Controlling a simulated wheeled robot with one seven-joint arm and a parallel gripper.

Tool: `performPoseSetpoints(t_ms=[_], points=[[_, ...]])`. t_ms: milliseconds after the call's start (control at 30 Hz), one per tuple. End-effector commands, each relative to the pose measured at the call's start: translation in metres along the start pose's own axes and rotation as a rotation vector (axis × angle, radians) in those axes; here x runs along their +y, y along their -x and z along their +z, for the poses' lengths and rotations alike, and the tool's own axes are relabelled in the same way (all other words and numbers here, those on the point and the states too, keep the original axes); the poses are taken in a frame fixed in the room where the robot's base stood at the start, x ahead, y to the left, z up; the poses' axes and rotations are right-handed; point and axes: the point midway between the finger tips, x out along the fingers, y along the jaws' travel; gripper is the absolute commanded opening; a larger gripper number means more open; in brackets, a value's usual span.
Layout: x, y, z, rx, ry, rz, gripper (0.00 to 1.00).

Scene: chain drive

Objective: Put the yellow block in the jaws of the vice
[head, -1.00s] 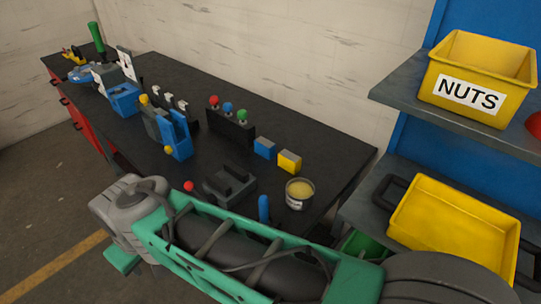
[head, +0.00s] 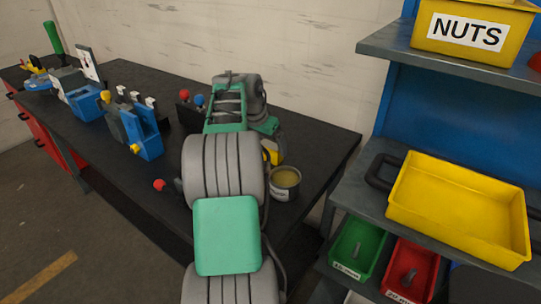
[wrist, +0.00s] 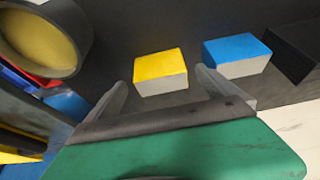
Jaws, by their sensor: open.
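The yellow block (wrist: 160,67) has a yellow top and a pale grey side. It sits on the dark bench top. In the head view only a sliver of yellow (head: 272,156) shows beside my arm. My gripper (wrist: 161,79) is open and empty, its two fingers reaching to either side of the block's near face. I cannot tell how far it is above the bench. A blue and grey device with yellow balls (head: 146,132), which looks like the vice, stands on the bench to the left in the head view.
A blue block (wrist: 237,50) sits just right of the yellow one in the wrist view, close to the right finger. An open tin (head: 286,182) stands near my arm. A shelf with a yellow tray (head: 457,250) and a NUTS bin (head: 470,58) is at right.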

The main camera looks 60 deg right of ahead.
Motion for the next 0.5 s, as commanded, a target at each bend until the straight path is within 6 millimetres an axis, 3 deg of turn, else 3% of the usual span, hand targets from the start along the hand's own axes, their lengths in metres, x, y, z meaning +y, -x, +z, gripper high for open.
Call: performPoseSetpoints(t_ms=[233, 500], points=[[0.000, -0.041, -0.002, 0.001, 0.002, -0.001, 0.98], [-0.001, -0.045, -0.001, 0.001, 0.003, -0.003, 0.95]])
